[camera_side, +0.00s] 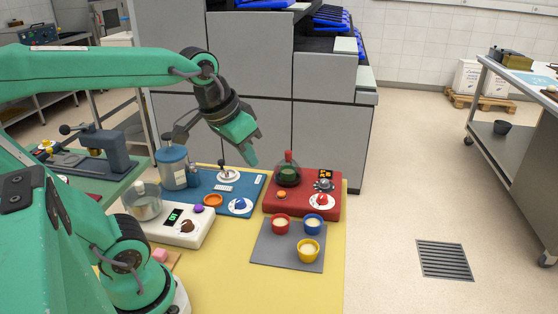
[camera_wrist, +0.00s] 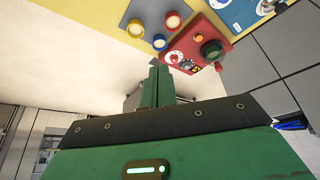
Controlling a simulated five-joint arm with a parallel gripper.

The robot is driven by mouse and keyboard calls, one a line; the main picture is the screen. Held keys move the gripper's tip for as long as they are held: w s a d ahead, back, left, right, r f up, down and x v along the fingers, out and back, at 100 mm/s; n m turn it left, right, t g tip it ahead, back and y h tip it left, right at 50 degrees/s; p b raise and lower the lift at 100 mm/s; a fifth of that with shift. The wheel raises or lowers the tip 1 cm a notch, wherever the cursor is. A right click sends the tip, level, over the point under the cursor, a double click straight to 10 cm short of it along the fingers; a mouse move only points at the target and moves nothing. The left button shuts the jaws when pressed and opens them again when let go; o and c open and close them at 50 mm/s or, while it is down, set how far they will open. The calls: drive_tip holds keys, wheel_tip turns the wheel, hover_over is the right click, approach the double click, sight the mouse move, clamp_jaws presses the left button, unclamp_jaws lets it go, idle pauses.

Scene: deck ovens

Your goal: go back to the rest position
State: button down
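My green gripper (camera_side: 251,157) hangs in the air above the back of the workbench, its fingertips pointing down. In the wrist view, the two fingers of my gripper (camera_wrist: 157,72) lie together with nothing between them. My gripper is clear of both. The red device also shows beyond the fingertips in the wrist view (camera_wrist: 191,43).
A grey mat (camera_side: 262,253) holds red (camera_side: 281,222), blue (camera_side: 313,222) and yellow (camera_side: 308,250) cups. The yellow bench front (camera_side: 300,292) is clear. Grey ovens (camera_side: 325,125) rise behind.

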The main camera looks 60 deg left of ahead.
drive_tip(key=shift+m+t, duration=0.4)
drive_tip(key=shift+m, duration=0.1)
drive_tip(key=s+f, duration=0.1)
drive_tip(key=s+d+f, duration=0.1)
drive_tip(key=s, duration=0.2)
drive_tip(key=shift+s+d+f, duration=0.15)
drive_tip(key=shift+d+f, duration=0.15)
drive_tip(key=shift+f, duration=0.1)
drive_tip(key=c, duration=1.2)
unclamp_jaws()
drive_tip(key=shift+r, duration=0.1)
